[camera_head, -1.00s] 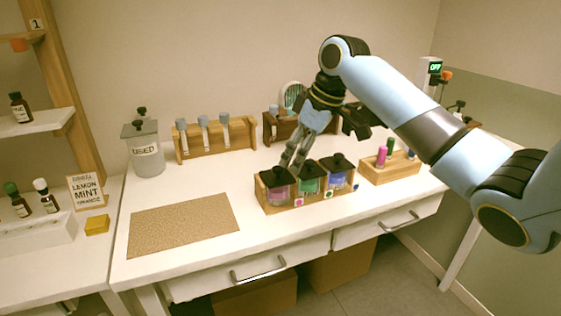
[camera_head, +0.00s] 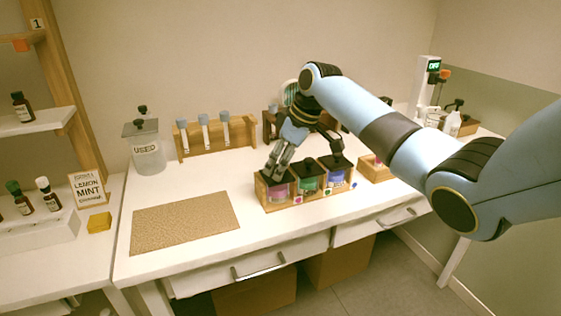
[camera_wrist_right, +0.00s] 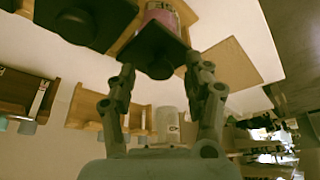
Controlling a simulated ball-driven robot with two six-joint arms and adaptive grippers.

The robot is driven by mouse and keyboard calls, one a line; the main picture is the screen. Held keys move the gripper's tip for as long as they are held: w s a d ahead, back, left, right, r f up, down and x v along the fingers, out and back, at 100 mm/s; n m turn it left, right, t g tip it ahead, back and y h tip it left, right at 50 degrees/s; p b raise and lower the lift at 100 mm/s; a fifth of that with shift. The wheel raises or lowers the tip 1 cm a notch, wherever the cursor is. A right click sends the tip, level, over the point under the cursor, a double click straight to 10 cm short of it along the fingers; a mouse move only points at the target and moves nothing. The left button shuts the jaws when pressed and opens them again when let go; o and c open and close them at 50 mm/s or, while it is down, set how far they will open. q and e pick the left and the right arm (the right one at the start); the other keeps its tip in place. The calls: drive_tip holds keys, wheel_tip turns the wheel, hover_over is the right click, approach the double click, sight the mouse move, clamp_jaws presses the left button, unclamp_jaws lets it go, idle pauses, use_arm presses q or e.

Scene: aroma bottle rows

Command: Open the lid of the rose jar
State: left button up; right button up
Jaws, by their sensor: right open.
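The rose jar (camera_head: 279,191), which I take to be the one with pink contents, stands at the left end of a wooden holder (camera_head: 284,207). Its dark lid (camera_wrist_right: 155,45) is on, with a round knob. My right gripper (camera_head: 271,170) is at the lid, pointing down. In the right wrist view the right gripper (camera_wrist_right: 161,66) is open, with one finger on either side of the lid's knob. Whether the fingers touch it I cannot tell. They partly hide the lid in the head view. My left gripper is not in view.
A green jar (camera_head: 309,183) and a blue jar (camera_head: 337,179), both lidded, share the holder close on the right. A cork mat (camera_head: 185,222) lies to the left. The USED jar (camera_head: 149,153) and a tube rack (camera_head: 240,131) stand behind.

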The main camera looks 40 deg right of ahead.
clamp_jaws()
idle(0.3)
drive_tip(key=shift+a, duration=0.15)
